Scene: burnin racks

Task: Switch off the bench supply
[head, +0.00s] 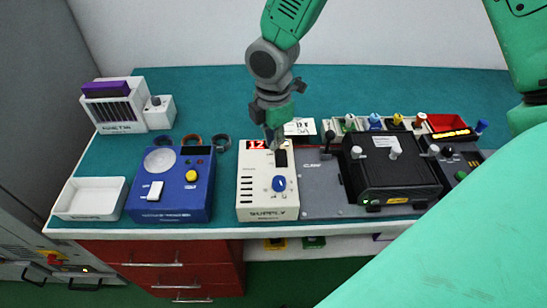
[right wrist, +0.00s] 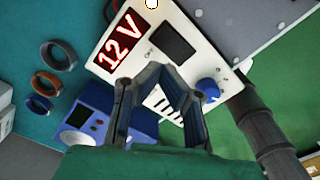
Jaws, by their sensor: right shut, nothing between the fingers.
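The bench supply (head: 252,208) is a cream box marked SUPPLY at the front middle of the bench. Its red display is lit and reads 12 V in the right wrist view (right wrist: 119,38). A black rocker switch (right wrist: 171,43) sits beside the display, and a blue knob (right wrist: 208,89) is farther along the panel. My right gripper (head: 274,142) is shut and empty, pointing down over the supply's display end, close to the switch (head: 281,159). It partly hides the display in the head view. I cannot tell whether it touches the panel. My left gripper is out of view.
A blue unit (head: 178,205) with a yellow button stands left of the supply, and a white tray (head: 69,204) is beyond it. A black box (head: 388,180) and a small lever (head: 328,140) stand to the right. Several rings (head: 222,142) lie behind the blue unit.

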